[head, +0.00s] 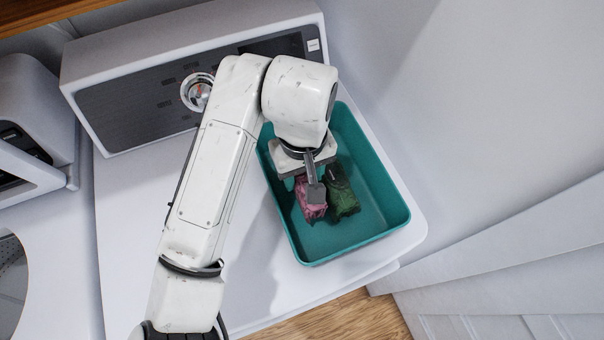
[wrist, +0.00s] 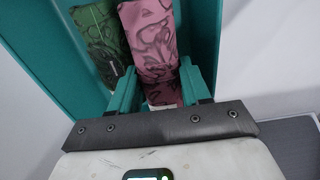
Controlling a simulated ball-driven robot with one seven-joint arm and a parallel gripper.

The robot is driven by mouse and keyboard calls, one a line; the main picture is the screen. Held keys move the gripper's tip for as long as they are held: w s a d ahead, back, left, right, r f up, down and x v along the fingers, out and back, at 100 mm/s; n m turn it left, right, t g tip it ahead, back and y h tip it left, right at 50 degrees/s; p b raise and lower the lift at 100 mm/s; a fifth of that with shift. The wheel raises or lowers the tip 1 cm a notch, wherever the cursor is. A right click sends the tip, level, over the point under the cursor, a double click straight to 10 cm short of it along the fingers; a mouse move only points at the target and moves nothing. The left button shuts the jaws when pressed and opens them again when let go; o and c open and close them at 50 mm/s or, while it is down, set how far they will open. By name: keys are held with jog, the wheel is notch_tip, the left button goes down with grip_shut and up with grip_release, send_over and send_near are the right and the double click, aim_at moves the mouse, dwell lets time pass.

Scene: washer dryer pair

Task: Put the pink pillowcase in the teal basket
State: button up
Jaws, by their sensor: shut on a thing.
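The pink pillowcase (head: 309,211) with a dark pattern is within the teal basket's walls in the head view. It also shows in the wrist view (wrist: 148,38), running down between the fingers. My gripper (head: 314,190) points down into the basket and is shut on the pillowcase; its fingers also show in the wrist view (wrist: 160,78). The teal basket (head: 391,198) stands on the white machine top. I cannot tell whether the pillowcase touches the basket floor. My gripper hides part of it.
A green patterned cloth (head: 345,198) lies in the basket, close beside the pillowcase on its right. A control panel (head: 165,95) with a round dial rises behind the basket. A white wall stands to the right. The basket's front part is bare.

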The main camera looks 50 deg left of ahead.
jog(key=shift+f, duration=0.8)
jog(key=shift+f, duration=0.6)
jog(key=o, duration=1.1)
notch_tip(320, 180, up, 13)
jog(key=shift+r+p, duration=0.1)
jog(key=shift+p, duration=0.25)
jog(key=shift+s, duration=0.15)
